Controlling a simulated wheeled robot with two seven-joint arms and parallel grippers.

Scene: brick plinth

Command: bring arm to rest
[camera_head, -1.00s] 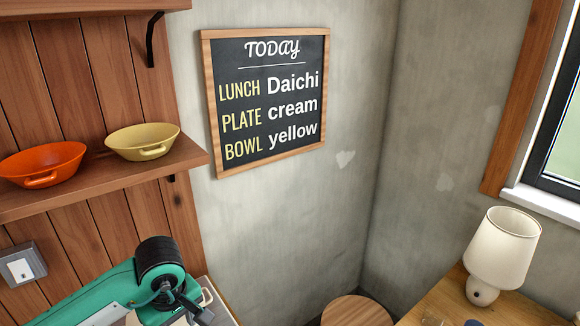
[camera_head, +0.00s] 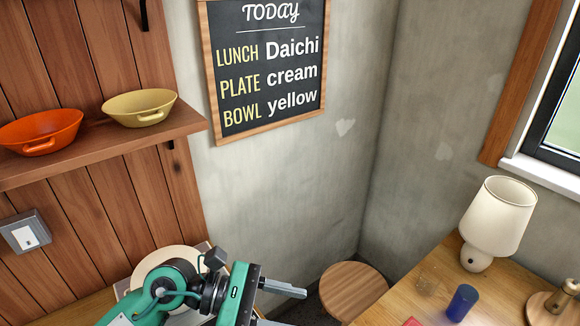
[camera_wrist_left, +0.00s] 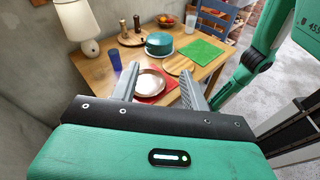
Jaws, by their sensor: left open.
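My left arm comes in from the lower left in the head view. Its gripper (camera_head: 290,306) is open and empty, held in the air near the round wooden stool, with the lower finger cut by the frame edge. In the left wrist view the open fingers (camera_wrist_left: 158,72) point toward a wooden table (camera_wrist_left: 132,53), with nothing between them in their grip. My green right arm shows at the right of that view, but its gripper does not.
The table holds a lamp (camera_head: 500,215), a blue cup (camera_head: 462,302), a teal pot (camera_wrist_left: 159,42), a pale plate (camera_wrist_left: 150,83) on a red mat, and a green mat (camera_wrist_left: 203,50). The stool (camera_head: 353,290) stands nearby. A shelf (camera_head: 95,152) holds orange (camera_head: 40,132) and yellow (camera_head: 138,108) bowls.

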